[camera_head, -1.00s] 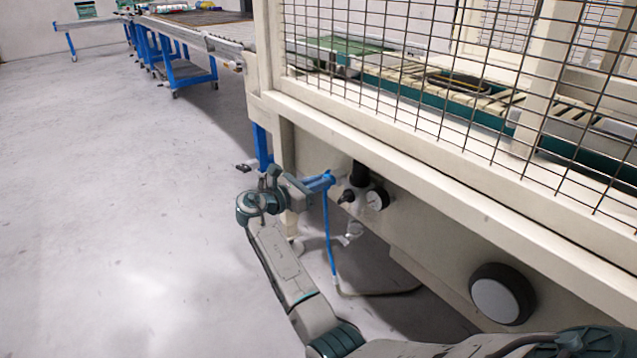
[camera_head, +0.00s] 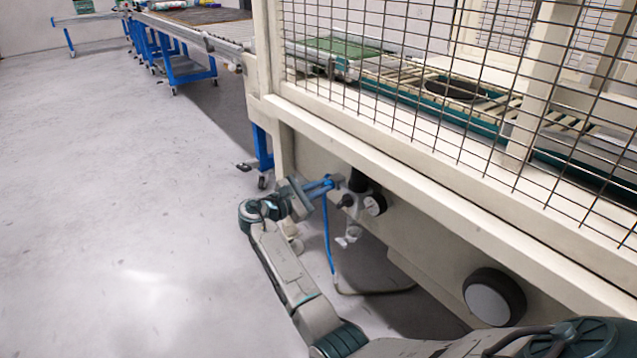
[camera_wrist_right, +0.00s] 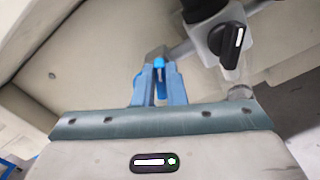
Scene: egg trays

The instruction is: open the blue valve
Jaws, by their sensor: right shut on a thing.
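My right gripper (camera_head: 326,184) is at the end of the arm that reaches up to the cream machine's side, next to the pipe fittings. Its blue fingers show in the wrist view (camera_wrist_right: 159,75), close together on the small blue valve (camera_wrist_right: 159,66). The valve sits at the end of a grey fitting and is mostly hidden by the fingers. In the head view the valve cannot be told apart from the blue fingertips. A blue hose (camera_head: 328,240) hangs below it. My left gripper is not in view.
A black knob (camera_wrist_right: 230,39) on a grey block is right of the fingers; a round gauge (camera_head: 374,204) is beside it. Mesh fencing (camera_head: 430,70) stands above. The floor (camera_head: 120,200) at left is clear.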

